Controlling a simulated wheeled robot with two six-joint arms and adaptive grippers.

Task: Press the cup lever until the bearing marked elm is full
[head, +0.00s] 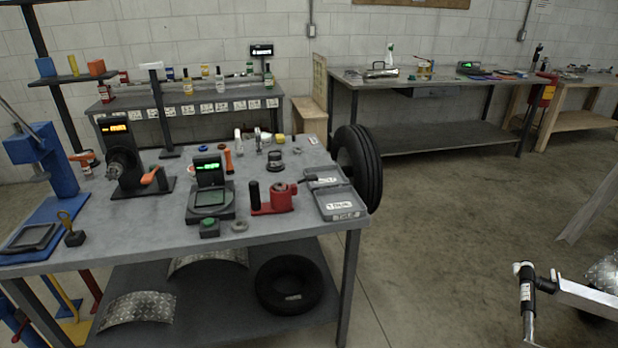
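A red device with a black upright handle (272,198) stands near the front right of the near grey workbench (130,235). It may be the cup lever, but I cannot tell for sure. A small grey ring (240,225), possibly a bearing, lies flat to its left near the front edge. A dark round part (275,160) sits farther back. I cannot read the mark elm on any part, nor see how full a bearing is. Neither of my grippers is in view.
A scale with a green display (210,190), a green button box (209,228), labelled grey trays (340,203) and a black crank device (125,170) crowd the bench. A tire (358,168) stands at its right end. Open floor (440,220) lies right.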

